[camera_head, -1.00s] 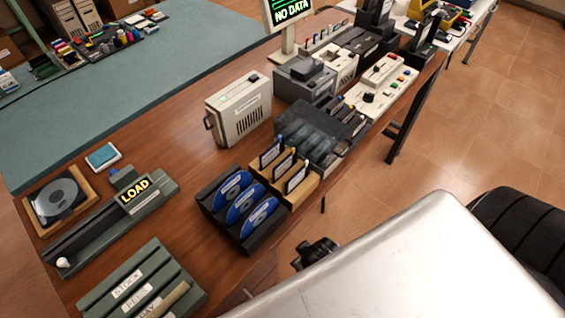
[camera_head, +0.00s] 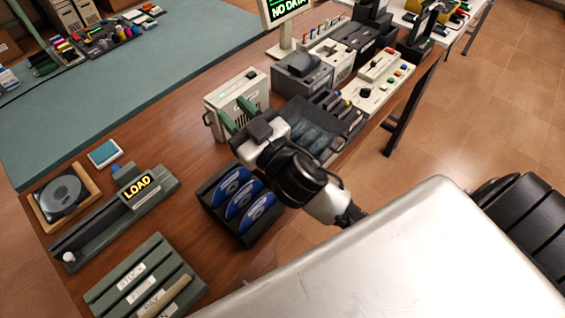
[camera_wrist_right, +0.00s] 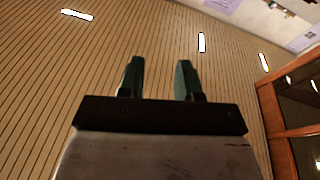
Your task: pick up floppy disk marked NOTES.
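My right gripper (camera_head: 238,112) is raised over the wooden table, its two green fingers apart with nothing between them. In the right wrist view the gripper (camera_wrist_right: 159,76) is open and empty, and faces a slatted ceiling with lights. The small wooden rack with floppy disks is hidden behind my right arm in the head view. I cannot make out a disk marked NOTES. My left gripper is not in view.
A black rack (camera_head: 258,233) of blue discs stands just below my right wrist. A beige drive box (camera_head: 224,98) is behind the fingers. The LOAD device (camera_head: 140,189) and a green slotted tray (camera_head: 117,272) are at left. Bare wood lies between them.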

